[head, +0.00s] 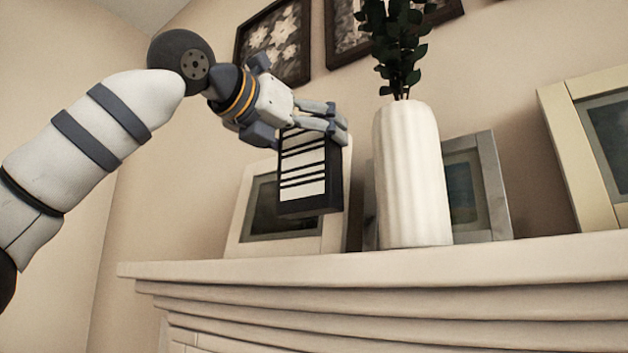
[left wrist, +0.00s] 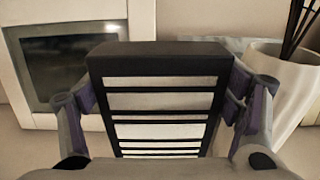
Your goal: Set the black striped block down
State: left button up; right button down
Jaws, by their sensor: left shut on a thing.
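The black striped block (head: 309,180) is a dark box with white bands on its face. My left gripper (head: 335,122) is shut on its upper end and holds it upright, slightly tilted, above the mantel shelf (head: 400,267). In the left wrist view the block (left wrist: 160,75) fills the middle, with the fingers of my left gripper on its two sides. In the head view the block's lower end appears above the shelf's front edge, with no visible contact. My right gripper is in neither view.
A white ribbed vase (head: 412,180) with dark leaves stands right of the block. A white-framed picture (head: 240,225) leans behind the block, a grey-framed one (head: 494,190) behind the vase, and a cream frame (head: 562,150) farther right. The shelf's left end looks clear.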

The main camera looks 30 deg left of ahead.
aim_at(312, 179)
pick_arm(q)
jog(key=f, duration=0.1)
jog(key=w+f, duration=0.1)
jog(key=f, duration=0.1)
jog(key=w+f, duration=0.1)
jog(key=f, duration=0.1)
jog(key=shift+w+a+f+b, duration=0.2)
jog(key=shift+a+b, duration=0.05)
jog(key=shift+b, duration=0.15)
jog(key=shift+f, duration=0.25)
jog(key=shift+s+r, duration=0.15)
jog(key=shift+s, duration=0.1)
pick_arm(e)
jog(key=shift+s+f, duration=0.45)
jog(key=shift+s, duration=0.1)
pick_arm(q)
jog(key=o, duration=1.3)
jog(key=shift+f, duration=0.2)
